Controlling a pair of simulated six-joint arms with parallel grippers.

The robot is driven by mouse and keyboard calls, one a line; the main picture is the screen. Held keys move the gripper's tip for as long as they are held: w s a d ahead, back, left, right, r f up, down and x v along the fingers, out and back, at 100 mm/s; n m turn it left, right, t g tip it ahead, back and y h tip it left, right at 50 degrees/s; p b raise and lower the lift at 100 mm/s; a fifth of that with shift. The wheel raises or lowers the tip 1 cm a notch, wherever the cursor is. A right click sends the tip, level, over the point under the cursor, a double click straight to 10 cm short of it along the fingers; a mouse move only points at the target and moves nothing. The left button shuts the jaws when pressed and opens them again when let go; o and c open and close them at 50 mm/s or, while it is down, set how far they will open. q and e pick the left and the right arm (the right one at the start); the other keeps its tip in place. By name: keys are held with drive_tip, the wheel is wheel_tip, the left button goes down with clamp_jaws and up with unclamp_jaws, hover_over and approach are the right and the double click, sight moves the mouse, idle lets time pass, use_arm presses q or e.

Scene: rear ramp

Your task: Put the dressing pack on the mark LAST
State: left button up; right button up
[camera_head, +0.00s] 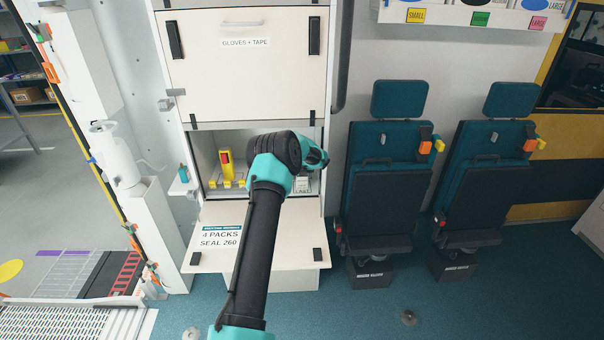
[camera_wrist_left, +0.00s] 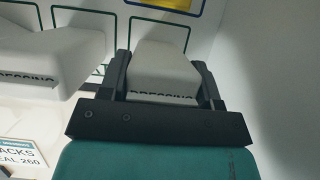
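In the left wrist view a white dressing pack (camera_wrist_left: 165,68), its black lettering partly covered, sits between the two fingers of my left gripper (camera_wrist_left: 163,78). Both fingers lie close against its sides, and the gripper looks shut on it. A second white dressing pack (camera_wrist_left: 45,55) is apart at the left. In the head view my left arm reaches into the open locker (camera_head: 207,150); its wrist hides the gripper and pack. A small white lettered piece (camera_head: 303,185) shows right of the wrist, too small to read surely. My right gripper is in neither view.
The lowered flap (camera_head: 213,262) lies below the opening, and a closed GLOVES + TAPE door (camera_head: 245,75) is above. A yellow-and-red item (camera_head: 226,165) stands inside at the left. Coloured outlines (camera_wrist_left: 165,14) mark the surface behind the packs. Two seats (camera_head: 385,185) stand right.

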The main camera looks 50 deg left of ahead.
use_arm(q)
drive_tip(key=o, duration=0.5)
drive_tip(key=shift+c, duration=0.2)
drive_tip(key=shift+r, duration=0.15)
drive_tip(key=shift+d+r, duration=0.1)
drive_tip(key=shift+r, duration=0.1)
drive_tip(key=s+d+r, duration=0.2)
drive_tip(key=s+d, duration=0.6)
drive_tip(key=d, duration=0.2)
drive_tip(key=shift+s+r, duration=0.15)
drive_tip(key=shift+r, duration=0.05)
idle(0.3)
